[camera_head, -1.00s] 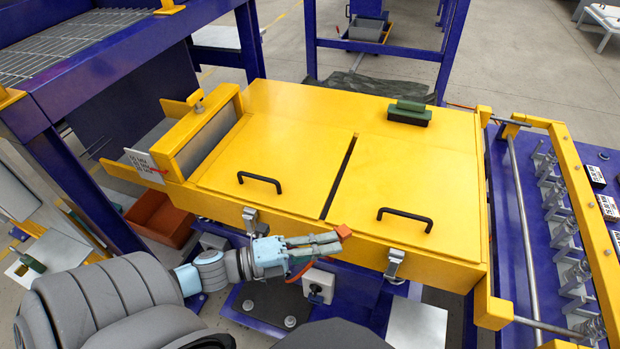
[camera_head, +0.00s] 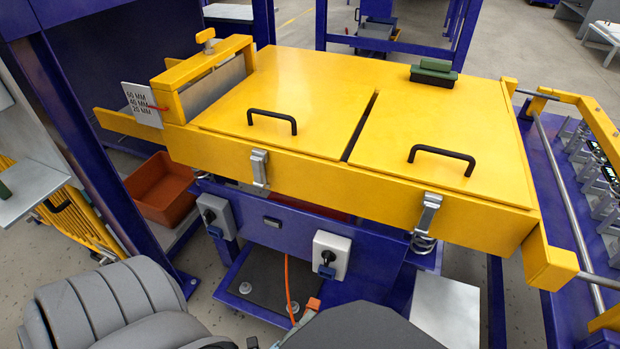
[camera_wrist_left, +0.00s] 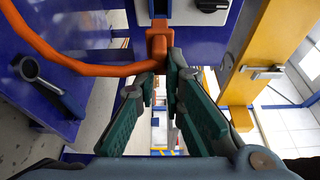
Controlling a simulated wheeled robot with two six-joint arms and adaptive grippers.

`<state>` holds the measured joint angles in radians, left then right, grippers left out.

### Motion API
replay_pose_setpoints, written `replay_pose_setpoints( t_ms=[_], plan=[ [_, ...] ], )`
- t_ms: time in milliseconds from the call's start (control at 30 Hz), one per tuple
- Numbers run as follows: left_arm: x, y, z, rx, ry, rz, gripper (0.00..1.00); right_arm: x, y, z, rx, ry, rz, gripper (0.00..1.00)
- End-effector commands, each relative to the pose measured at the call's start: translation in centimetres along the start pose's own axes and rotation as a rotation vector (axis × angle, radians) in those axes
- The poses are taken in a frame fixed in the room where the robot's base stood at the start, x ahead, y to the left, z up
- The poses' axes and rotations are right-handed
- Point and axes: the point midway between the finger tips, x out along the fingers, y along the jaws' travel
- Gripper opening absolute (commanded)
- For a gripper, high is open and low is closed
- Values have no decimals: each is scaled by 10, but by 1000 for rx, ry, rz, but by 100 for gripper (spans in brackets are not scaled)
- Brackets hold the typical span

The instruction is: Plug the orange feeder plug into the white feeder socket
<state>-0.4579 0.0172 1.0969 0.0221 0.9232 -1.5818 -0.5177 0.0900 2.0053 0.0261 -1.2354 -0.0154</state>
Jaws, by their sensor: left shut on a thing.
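The orange feeder plug (camera_wrist_left: 159,42) is held between the teal fingers of my left gripper (camera_wrist_left: 160,68) in the left wrist view, and its orange cable loops away to the left. In the head view the plug (camera_head: 313,304) shows low in front of the machine, with most of the gripper hidden behind my own grey arm. The white feeder socket (camera_head: 331,256), a white box with a blue and dark front part, is on the blue frame above the plug. In the wrist view a white box (camera_wrist_left: 185,12) lies just beyond the plug's tip; I cannot tell whether they touch. My right gripper is out of view.
A greyer box (camera_head: 215,215) is on the same blue frame to the left. The yellow feeder housing (camera_head: 320,120) with black handles and latches overhangs both boxes. A red-brown bin (camera_head: 165,190) stands at left, and an orange cable (camera_head: 288,280) hangs below the white box.

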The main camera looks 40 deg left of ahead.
Motion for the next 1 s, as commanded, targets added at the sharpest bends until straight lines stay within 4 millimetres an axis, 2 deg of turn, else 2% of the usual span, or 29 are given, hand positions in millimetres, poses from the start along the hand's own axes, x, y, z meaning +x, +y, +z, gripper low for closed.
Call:
replay_pose_setpoints(
  t_ms=[500, 1000],
  plan=[
    [51, 0, 17, 0, 2, 0, 0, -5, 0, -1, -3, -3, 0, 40],
    [55, 0, 19, 0, 1, 1, 0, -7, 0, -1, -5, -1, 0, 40]
  ],
)
